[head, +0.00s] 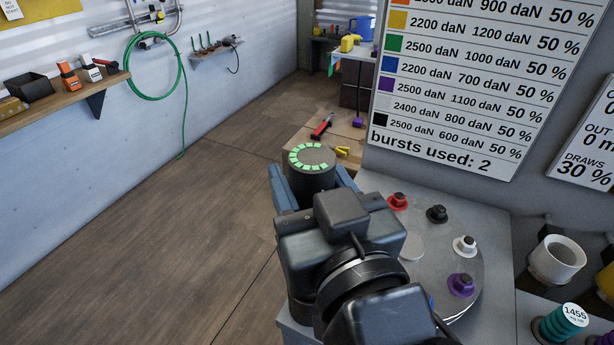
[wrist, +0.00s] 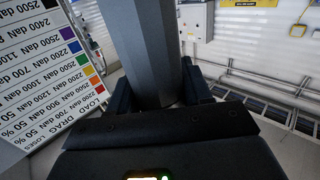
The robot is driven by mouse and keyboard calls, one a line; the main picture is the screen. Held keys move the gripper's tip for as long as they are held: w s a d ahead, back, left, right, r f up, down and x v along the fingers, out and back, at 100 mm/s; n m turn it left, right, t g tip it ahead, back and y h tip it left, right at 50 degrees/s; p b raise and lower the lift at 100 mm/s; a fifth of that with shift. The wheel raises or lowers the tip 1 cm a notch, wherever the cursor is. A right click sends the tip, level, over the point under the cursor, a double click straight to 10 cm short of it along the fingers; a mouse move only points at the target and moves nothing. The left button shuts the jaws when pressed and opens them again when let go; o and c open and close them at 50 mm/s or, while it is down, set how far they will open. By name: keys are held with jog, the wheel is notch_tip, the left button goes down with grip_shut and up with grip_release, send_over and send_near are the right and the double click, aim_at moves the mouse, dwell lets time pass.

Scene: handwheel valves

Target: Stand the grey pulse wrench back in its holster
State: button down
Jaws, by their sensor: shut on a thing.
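The grey pulse wrench (head: 312,160) is a thick dark-grey cylinder with a ring of green segments on its top face. My gripper (head: 314,182) is shut on it, one blue-grey finger on each side, and holds it roughly upright. In the wrist view the wrench body (wrist: 145,55) rises between the fingers (wrist: 160,98). My gripper hides most of its lower part. An open white cup (head: 556,262) sits on a bracket at the right, but I cannot tell whether it is a holster. No holster is clearly identifiable.
A grey stand with a round plate (head: 418,250) carries red, black, white and purple bolts, just right of my gripper. A sign board (head: 450,90) stands behind it. The wooden floor (head: 170,220) at left is clear.

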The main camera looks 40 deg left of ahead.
jog(key=shift+f+b, duration=0.8)
jog(key=shift+f, duration=0.25)
jog(key=shift+f+b, duration=0.4)
jog(key=shift+f, duration=0.05)
